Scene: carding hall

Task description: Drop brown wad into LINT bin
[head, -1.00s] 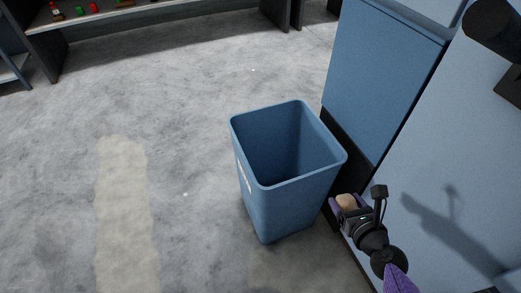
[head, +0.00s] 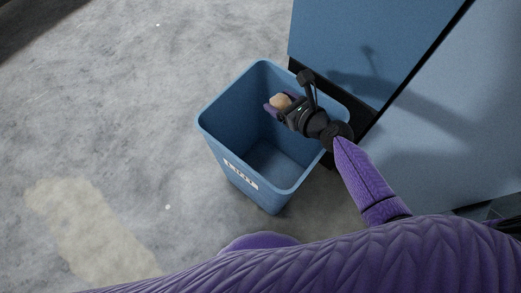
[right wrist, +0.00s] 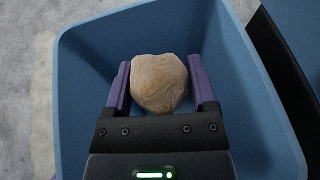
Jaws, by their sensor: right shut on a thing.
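The brown wad (head: 281,101) is a light tan lump held between the purple fingers of my right gripper (head: 279,104). In the right wrist view the wad (right wrist: 159,83) sits between both fingers of the gripper (right wrist: 160,85). The blue LINT bin (head: 222,150) stands upright on the floor with a white label on its front. In the head view the gripper and wad are over the bin's open top. In the right wrist view the bin's walls (right wrist: 82,80) surround the wad on the visible sides. The bin's visible floor is bare. My left gripper is not in view.
A blue machine panel (head: 350,45) with a dark base stands close behind and right of the bin. The grey concrete floor (head: 110,110) to the left is clear, with a pale worn strip (head: 85,225).

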